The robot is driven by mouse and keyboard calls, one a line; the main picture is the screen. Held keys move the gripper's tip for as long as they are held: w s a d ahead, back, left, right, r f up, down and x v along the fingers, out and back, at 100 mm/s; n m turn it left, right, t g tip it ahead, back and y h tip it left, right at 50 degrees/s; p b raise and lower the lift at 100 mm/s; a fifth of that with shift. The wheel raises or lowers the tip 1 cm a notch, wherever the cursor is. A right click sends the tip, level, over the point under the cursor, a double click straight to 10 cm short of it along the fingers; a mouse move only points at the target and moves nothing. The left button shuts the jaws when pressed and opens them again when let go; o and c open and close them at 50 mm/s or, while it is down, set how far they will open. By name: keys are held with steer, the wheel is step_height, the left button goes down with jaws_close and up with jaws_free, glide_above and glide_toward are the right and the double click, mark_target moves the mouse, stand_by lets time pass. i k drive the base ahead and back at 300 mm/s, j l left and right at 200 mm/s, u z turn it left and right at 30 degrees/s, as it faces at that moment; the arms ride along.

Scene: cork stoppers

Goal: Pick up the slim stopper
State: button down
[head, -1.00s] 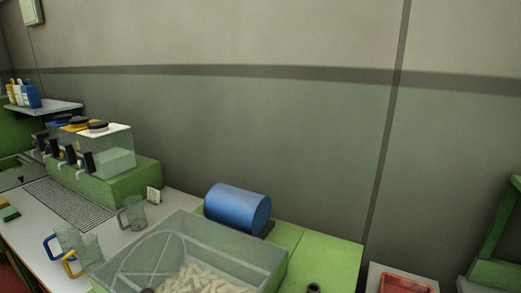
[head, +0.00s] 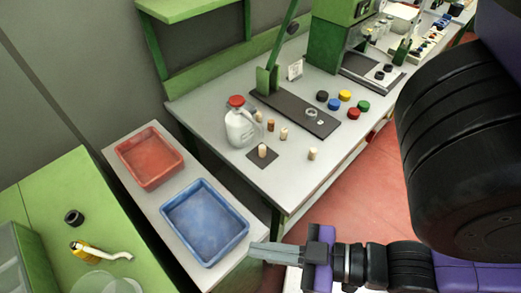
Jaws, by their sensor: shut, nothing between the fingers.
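Several small cork stoppers stand on the grey table: a pale one (head: 262,151) on a small dark pad, a brownish one (head: 270,125), a pale one (head: 283,133), and a pale one (head: 312,154) nearer the front edge. They are too small here to tell which is the slim one. My gripper (head: 254,252) is shut and empty, in front of the table near the blue tray's lower right corner, apart from all stoppers.
Coloured caps (head: 345,95) lie right of a dark board (head: 290,110). A red tray (head: 150,180) and blue tray (head: 163,207) sit left. The table's front right is clear.

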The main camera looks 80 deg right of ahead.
mark_target(262, 148)
steer(key=z, duration=2.8)
steer(key=u, duration=0.5)
steer(key=k+l+u, duration=0.15)
steer(key=u, duration=0.25)
steer(key=k+l+u, duration=0.1)
steer(key=u, duration=0.35)
steer(key=k+u, duration=0.15)
steer(key=u, duration=0.25)
steer(key=k+l+z, duration=0.15)
steer(key=l, duration=0.25)
steer(key=k+l+z, duration=0.15)
steer(key=l, duration=0.2)
steer(key=k+l+z, duration=0.15)
steer(key=l, duration=0.25)
steer(key=i, duration=0.05)
